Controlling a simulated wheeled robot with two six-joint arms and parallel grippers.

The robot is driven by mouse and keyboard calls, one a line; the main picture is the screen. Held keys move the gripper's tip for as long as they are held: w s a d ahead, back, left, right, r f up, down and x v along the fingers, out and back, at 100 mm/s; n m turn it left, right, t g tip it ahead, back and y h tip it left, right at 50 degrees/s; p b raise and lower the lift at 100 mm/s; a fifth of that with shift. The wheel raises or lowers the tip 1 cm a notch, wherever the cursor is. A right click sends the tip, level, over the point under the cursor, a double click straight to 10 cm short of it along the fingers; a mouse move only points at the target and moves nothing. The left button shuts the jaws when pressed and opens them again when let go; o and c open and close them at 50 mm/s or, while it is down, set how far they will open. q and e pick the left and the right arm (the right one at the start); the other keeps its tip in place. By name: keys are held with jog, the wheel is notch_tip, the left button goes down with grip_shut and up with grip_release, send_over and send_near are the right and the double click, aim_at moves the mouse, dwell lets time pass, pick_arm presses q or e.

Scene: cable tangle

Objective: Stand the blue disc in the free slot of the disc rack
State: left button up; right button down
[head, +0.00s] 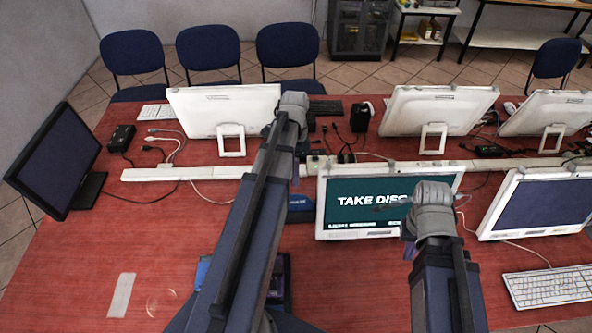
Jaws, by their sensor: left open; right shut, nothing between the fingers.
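I cannot make out the blue disc in the head view. A dark blue-edged object (278,282) on the table is mostly covered by my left arm; I cannot tell whether it is the disc rack. My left arm crosses the middle of the view, and its gripper fingers are hidden. My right arm comes up at the lower right. A slim dark part beside its joint, likely my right gripper (388,207), shows shut and empty in front of the lit monitor.
The lit monitor (338,222) reads "TAKE DISC". A blue box (300,206) is beside it. A white power strip (185,173) and loose cables cross the table. A faint ring (161,303) and a pale strip (122,295) lie front left.

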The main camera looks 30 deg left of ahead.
aim_at(296, 195)
pick_arm(q)
jog(key=shift+b+x, duration=4.55)
jog(key=shift+x, duration=0.25)
jog(key=shift+c, duration=0.3)
grip_shut()
jog(key=shift+r, duration=0.1)
jog(key=p+v, duration=1.2)
jog(key=v, duration=0.1)
jog(key=shift+p, duration=0.4)
